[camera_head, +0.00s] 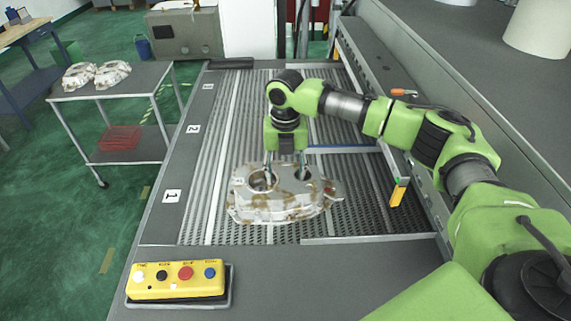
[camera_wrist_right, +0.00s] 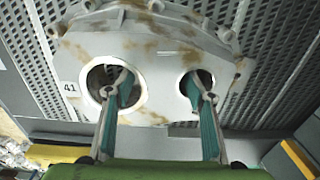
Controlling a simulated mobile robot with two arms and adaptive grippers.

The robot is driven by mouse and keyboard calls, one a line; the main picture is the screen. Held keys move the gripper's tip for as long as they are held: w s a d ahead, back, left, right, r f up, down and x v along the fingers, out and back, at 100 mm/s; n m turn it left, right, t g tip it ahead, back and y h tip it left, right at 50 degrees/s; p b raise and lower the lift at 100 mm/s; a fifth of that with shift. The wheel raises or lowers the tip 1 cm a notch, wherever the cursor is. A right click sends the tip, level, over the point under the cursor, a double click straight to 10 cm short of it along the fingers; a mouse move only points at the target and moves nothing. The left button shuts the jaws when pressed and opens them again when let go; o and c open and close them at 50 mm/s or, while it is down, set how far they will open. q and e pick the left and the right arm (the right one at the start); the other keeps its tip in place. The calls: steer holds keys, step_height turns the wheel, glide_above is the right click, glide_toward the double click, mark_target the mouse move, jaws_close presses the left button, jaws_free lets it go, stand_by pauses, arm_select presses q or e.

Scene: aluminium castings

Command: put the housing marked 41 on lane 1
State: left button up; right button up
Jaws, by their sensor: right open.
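The housing (camera_head: 280,205) is a pale, brown-stained casting on the ribbed conveyor bed, level with the plate marked 1 (camera_head: 172,196). In the right wrist view the housing (camera_wrist_right: 150,70) carries the mark 41 (camera_wrist_right: 70,87) beside its larger round hole. My right gripper (camera_head: 285,165) points down at the housing from above. In the wrist view the right gripper (camera_wrist_right: 166,90) has its fingers spread, one tip at each hole. I cannot tell how deep the tips reach or whether they touch the rims. The housing looks rested on the bed. My left gripper is not in view.
Plates marked 2 (camera_head: 193,129) and 3 (camera_head: 208,86) lie farther back, beside clear bed. A yellow button box (camera_head: 177,281) stands at the near left. More castings (camera_head: 112,73) lie on a side table (camera_head: 150,85). An orange-handled tool (camera_head: 403,92) lies on the right ledge.

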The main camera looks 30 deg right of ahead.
mark_target(285, 176)
step_height(285, 176, up, 12)
steer(key=b, duration=0.4)
steer(key=shift+f, duration=0.2)
steer(key=shift+f, duration=0.1)
